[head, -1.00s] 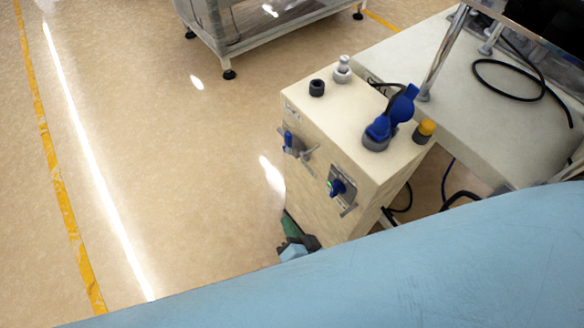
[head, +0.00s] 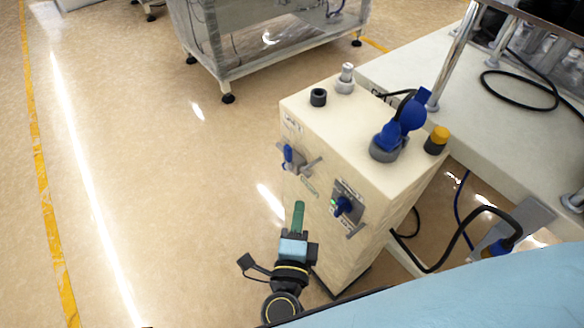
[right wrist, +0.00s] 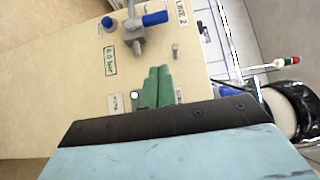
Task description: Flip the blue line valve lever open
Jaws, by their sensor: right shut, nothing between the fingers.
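The blue lever (head: 288,154) stands upright on a grey valve on the front face of a cream cabinet (head: 330,235). In the right wrist view, the grey valve (right wrist: 130,32) with its blue lever (right wrist: 155,18) is at the top, beyond my fingertips. My right gripper (head: 298,208) has green fingers closed together and empty. It is below the lever in the head view, left of a blue knob (head: 343,205). In the right wrist view, the shut fingers (right wrist: 158,78) point toward the valve, apart from it in the picture. My left gripper is out of view.
A blue connector (head: 397,130), a black cap (head: 318,97) and a yellow-topped cap (head: 437,139) stand on the cabinet's top. A pale bench (head: 450,75) with a black cable adjoins at right. Open floor (head: 150,150) lies to the left.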

